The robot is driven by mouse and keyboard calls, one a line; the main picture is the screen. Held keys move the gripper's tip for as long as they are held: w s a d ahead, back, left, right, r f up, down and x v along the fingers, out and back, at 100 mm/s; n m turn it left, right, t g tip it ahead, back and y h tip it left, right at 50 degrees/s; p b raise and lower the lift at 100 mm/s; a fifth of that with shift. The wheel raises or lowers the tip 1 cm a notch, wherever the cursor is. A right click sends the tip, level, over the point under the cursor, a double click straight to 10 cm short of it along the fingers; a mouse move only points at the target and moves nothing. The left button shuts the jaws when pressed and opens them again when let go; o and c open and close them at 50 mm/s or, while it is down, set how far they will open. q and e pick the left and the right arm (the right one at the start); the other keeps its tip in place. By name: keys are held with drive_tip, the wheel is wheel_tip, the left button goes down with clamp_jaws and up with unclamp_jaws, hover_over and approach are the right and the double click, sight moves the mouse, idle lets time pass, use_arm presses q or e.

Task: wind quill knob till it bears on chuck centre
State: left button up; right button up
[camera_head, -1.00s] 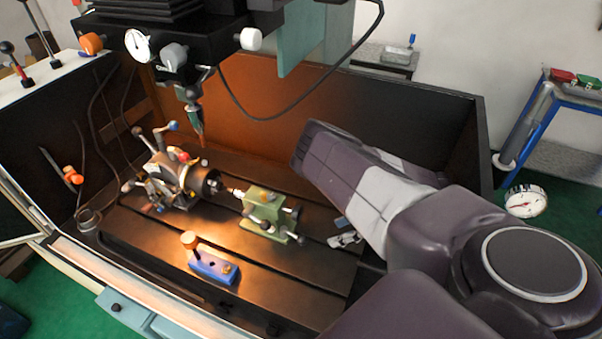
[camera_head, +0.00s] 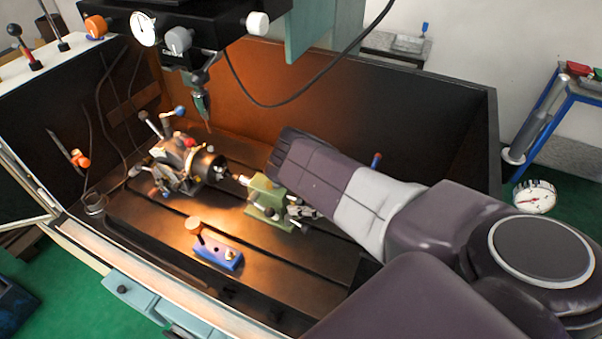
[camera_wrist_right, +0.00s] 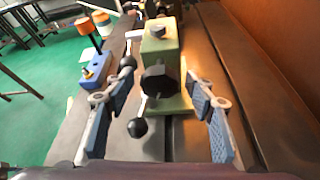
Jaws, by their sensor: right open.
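The green tailstock (camera_head: 264,196) stands on the slotted table, its pale quill tip (camera_head: 238,179) pointing at the dark chuck (camera_head: 208,166) of the indexing head. I cannot tell whether tip and chuck centre touch. In the right wrist view the black faceted quill knob (camera_wrist_right: 160,80) is on the near end of the green tailstock body (camera_wrist_right: 160,40). My right gripper (camera_wrist_right: 162,90) is open, with a blue-padded finger on each side of the knob and visible gaps to it. In the head view my right gripper (camera_head: 303,208) is at the tailstock's right end, partly hidden by my arm.
A blue block with an orange-topped post (camera_head: 218,252) sits on the table front. A black ball-ended lever (camera_wrist_right: 138,127) hangs below the knob, between the fingers. The tool spindle (camera_head: 203,100) is above the chuck. Bare table lies right of the blue block.

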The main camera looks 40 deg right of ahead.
drive_tip(key=shift+w+a+f, duration=0.2)
drive_tip(key=shift+w+a, duration=0.1)
drive_tip(key=shift+w, duration=0.15)
drive_tip(key=c, duration=1.2)
drive_tip(key=shift+o, duration=0.2)
drive_tip(key=shift+d+f+m+y+b, duration=0.15)
drive_tip(key=shift+m+y+b, duration=0.3)
drive_tip(key=shift+b, duration=0.4)
drive_tip(key=shift+m+g+y+b, duration=0.4)
drive_tip(key=shift+m+y+b, duration=0.25)
drive_tip(key=shift+m, duration=0.4)
drive_tip(key=shift+m+y+b, duration=0.5)
drive_tip(key=shift+m+b, duration=0.4)
drive_tip(key=shift+b, duration=0.1)
